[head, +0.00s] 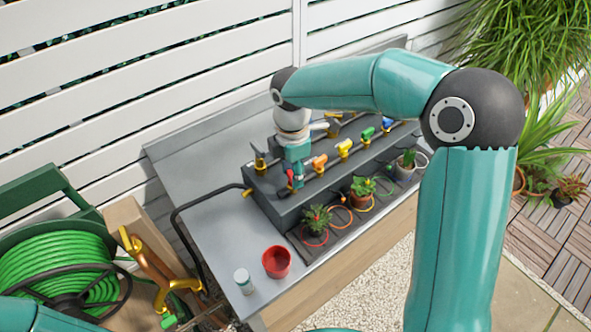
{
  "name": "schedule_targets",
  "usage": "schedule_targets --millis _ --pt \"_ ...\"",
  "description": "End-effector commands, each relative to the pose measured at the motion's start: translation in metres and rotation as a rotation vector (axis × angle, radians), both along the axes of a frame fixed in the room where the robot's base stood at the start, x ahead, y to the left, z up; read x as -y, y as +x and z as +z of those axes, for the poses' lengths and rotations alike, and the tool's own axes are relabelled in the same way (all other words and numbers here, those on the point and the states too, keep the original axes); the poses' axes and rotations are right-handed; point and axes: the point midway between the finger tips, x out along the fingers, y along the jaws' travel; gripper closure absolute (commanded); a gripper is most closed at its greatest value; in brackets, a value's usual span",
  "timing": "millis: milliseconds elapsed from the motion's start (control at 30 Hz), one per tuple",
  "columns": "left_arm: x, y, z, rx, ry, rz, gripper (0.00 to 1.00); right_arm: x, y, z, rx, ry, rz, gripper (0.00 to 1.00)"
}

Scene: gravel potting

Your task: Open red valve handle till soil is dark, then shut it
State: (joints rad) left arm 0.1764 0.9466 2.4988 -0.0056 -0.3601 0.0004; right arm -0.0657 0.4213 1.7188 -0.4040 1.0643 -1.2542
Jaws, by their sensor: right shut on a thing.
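The red valve handle (290,175) is at the near left end of the row of valves on the grey manifold box. My right gripper (297,181) comes down over it from above and is shut on it, hiding part of the handle. A small spiky plant in a dark pot (316,229) stands in front of the box with a red ring around its base. The soil in it is too small and covered to judge its colour. Of my left arm only a teal link shows at the bottom left; its gripper is out of view.
Orange (319,162), yellow (343,147), green (367,134) and blue (388,124) valves continue the row. A terracotta pot (361,201) and a grey pot (404,172) stand farther along. A red cup (276,262) and white jar (244,281) sit on the bench's near left.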

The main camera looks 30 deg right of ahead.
Motion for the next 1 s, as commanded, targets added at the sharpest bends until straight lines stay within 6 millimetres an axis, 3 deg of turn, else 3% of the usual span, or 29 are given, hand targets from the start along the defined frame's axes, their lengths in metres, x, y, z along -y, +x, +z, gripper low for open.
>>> schedule_targets --millis 1000 --pt "0.000 0.000 -0.021 0.000 0.000 0.000 0.60 -0.004 0.005 0.002 0.013 0.012 -0.945 0.93"
